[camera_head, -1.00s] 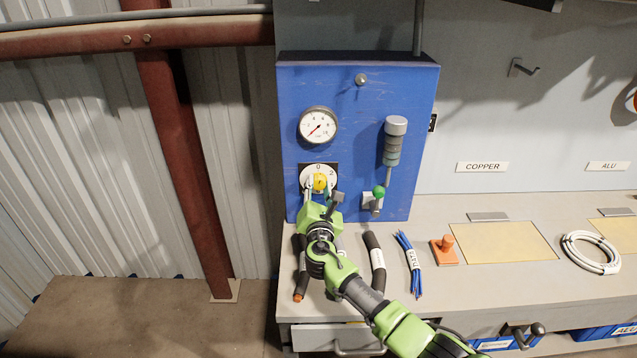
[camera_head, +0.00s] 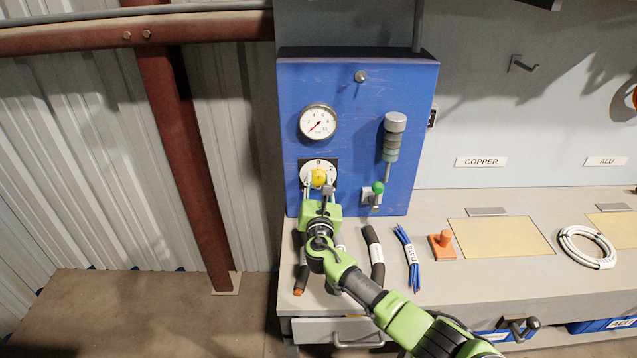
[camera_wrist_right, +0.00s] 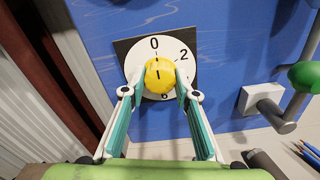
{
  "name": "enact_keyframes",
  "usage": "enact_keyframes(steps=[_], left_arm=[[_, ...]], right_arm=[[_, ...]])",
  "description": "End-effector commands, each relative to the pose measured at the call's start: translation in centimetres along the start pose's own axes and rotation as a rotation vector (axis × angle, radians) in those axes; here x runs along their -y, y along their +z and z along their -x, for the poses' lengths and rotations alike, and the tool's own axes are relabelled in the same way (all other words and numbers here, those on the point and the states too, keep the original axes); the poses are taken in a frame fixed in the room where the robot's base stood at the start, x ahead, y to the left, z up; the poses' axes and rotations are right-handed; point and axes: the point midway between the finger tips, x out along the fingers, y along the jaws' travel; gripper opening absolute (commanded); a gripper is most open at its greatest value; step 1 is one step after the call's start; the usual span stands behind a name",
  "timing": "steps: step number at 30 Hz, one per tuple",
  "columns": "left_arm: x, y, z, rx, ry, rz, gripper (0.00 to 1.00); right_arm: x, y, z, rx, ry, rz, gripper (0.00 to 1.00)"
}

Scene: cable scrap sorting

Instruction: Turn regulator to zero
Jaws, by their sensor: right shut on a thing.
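The regulator is a yellow knob (camera_head: 319,177) on a white dial (camera_head: 306,170) with printed numbers, low on the blue panel (camera_head: 345,100). In the right wrist view the knob (camera_wrist_right: 159,75) has a short dark mark, pointing nearly straight up towards the 0; the 2 is at upper right. My right gripper (camera_head: 320,184) is shut on the knob, with a finger on each side; its fingertips also show in the right wrist view (camera_wrist_right: 160,82). The lower numbers are partly hidden by knob and fingers. My left gripper is not in view.
A round gauge (camera_head: 318,121) sits above the dial, its red needle pointing lower left. A lever with a green ball (camera_head: 377,187) is close on the right. Black cable pieces (camera_head: 374,250), blue wires (camera_head: 409,255) and an orange object (camera_head: 442,244) lie on the bench below.

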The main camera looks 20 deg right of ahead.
Motion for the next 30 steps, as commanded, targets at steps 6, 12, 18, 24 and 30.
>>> enact_keyframes(steps=[6, 12, 18, 24, 30], left_arm=[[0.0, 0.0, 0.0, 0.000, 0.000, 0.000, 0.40], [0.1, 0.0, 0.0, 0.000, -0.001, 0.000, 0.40], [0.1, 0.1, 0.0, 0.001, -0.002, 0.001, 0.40], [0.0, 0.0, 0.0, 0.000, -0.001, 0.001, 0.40], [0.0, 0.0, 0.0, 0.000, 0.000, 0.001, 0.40]], right_arm=[[0.0, 0.6, -0.2, 0.009, 0.000, 0.000, 0.45], [0.0, 0.3, -0.1, 0.004, 0.000, -0.001, 0.45], [0.0, 0.1, 0.8, 0.002, 0.001, -0.003, 0.45], [0.0, 0.0, 3.6, 0.001, 0.002, -0.003, 0.45], [0.0, 0.1, 7.4, 0.002, 0.001, -0.002, 0.45]])
